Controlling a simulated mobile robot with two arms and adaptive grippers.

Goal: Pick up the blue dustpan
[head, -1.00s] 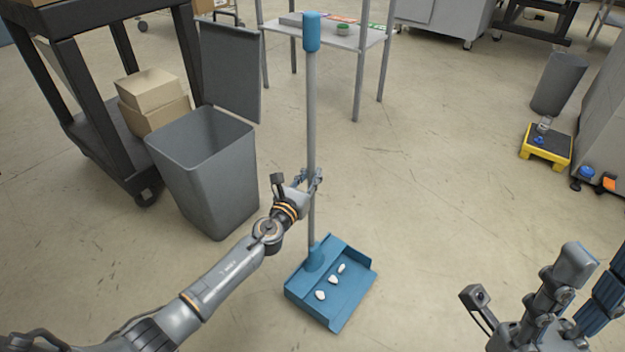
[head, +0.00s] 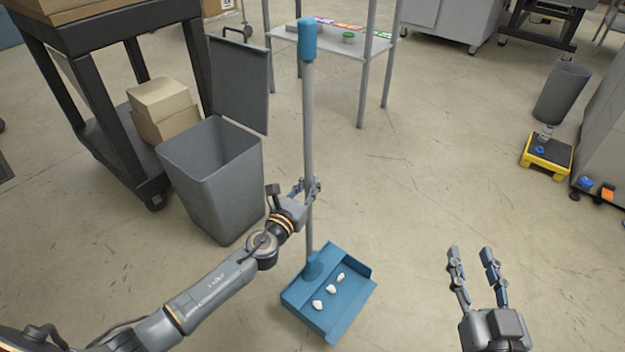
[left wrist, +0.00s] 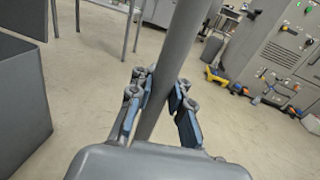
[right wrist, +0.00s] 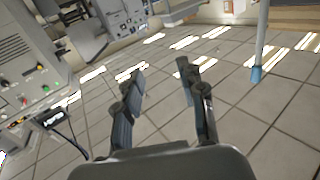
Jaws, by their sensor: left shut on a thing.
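The blue dustpan (head: 345,306) is at the lower middle of the head view, with several small white pieces (head: 330,290) in its pan. Its long grey handle (head: 308,130) stands nearly upright and ends in a blue grip (head: 308,40). My left gripper (head: 313,188) is shut on the handle around its middle. The left wrist view shows the handle (left wrist: 178,60) between the two fingers (left wrist: 160,105). I cannot tell whether the pan touches the floor. My right gripper (head: 473,258) is open and empty at the lower right, its fingers apart in the right wrist view (right wrist: 160,85).
A grey bin (head: 215,190) with a raised lid stands just left of the handle. A dark cart (head: 110,120) with cardboard boxes (head: 162,105) is further left. A grey table (head: 345,48) stands behind. A yellow-edged platform (head: 546,155) and a grey bin (head: 562,95) are right. Middle-right floor is clear.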

